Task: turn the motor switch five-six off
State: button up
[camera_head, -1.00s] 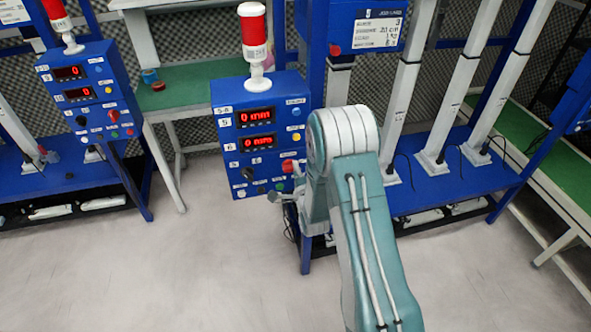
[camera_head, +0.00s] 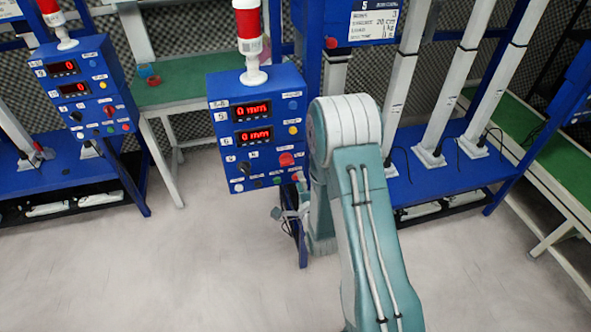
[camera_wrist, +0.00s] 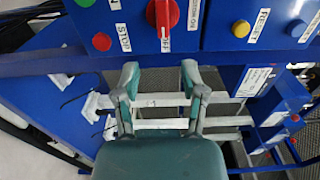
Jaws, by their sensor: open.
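The blue control box marked 5-6 (camera_head: 219,160) faces me, with two red displays reading 0 mm. Its red rotary switch (camera_head: 286,160) is at the lower right of the front. In the wrist view the red switch (camera_wrist: 163,13) shows at the top edge, partly cut off, with an OFF label (camera_wrist: 165,42) beside it; which position it is set to I cannot tell for sure. My gripper (camera_wrist: 160,78) is open and empty, its two fingers apart, below the switch in that picture and not touching it. In the head view my gripper (camera_head: 281,213) shows small below the box, partly hidden by my arm.
A red stop button (camera_wrist: 102,41), a yellow button (camera_wrist: 240,28) and a blue button (camera_wrist: 296,28) flank the switch. A red-and-white signal lamp (camera_head: 249,40) stands on the box. A similar control box (camera_head: 70,110) is at the left. Grey floor in front is clear.

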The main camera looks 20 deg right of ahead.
jog(key=s, duration=0.4)
jog(key=shift+s, duration=0.1)
dwell(0.3)
